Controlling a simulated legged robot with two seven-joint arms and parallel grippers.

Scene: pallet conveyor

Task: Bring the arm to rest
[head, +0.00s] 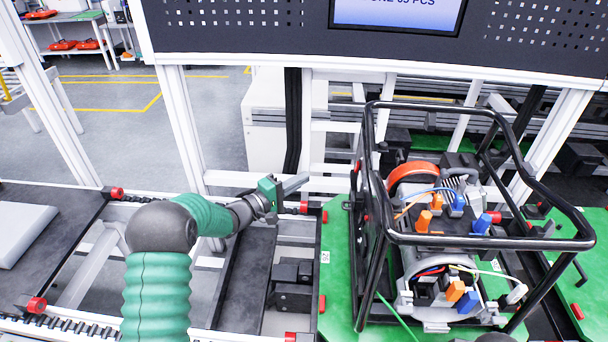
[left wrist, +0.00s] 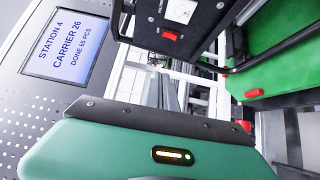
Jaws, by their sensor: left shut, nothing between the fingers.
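My left arm comes in from the lower left of the head view in green sleeves. Its gripper (head: 294,184) is shut and empty, pointing right, above the conveyor gap just left of the green pallet (head: 336,262). It appears apart from the black tube frame on that pallet. In the left wrist view the green gripper housing (left wrist: 120,150) with a lit indicator fills the bottom. The fingertips do not show clearly there. My right gripper is not in view.
The black tube frame (head: 490,241) surrounds a machine with orange and blue connectors (head: 455,291). A screen (head: 398,12) hangs on the perforated panel behind; it also shows in the left wrist view (left wrist: 66,45). White posts (head: 186,125) stand behind the arm.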

